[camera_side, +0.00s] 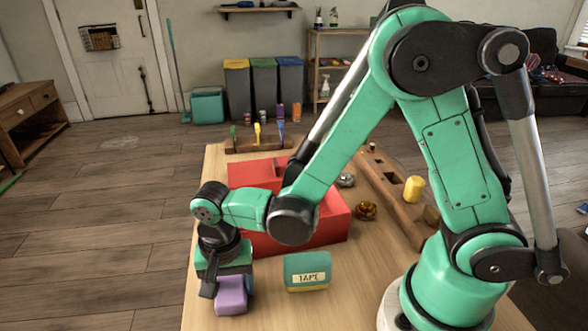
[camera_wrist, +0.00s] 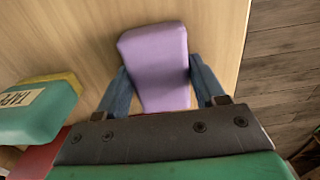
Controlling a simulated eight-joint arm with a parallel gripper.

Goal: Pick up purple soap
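The purple soap (camera_side: 231,295) is a rounded lilac block at the front left of the wooden table. My gripper (camera_side: 228,281) is directly above it, pointing down, with its fingers low around the block. In the wrist view the soap (camera_wrist: 155,60) lies between the two blue fingers of my gripper (camera_wrist: 158,64), one on each side. The fingertips look very close to its sides, with slivers of wood showing nearer the finger bases. Whether they press on it cannot be told. The soap appears to be at table level.
A green tape block (camera_side: 307,271) labelled TAPE stands just right of the soap; it also shows in the wrist view (camera_wrist: 38,108). A red box (camera_side: 330,222) is behind. The table's left edge is close.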

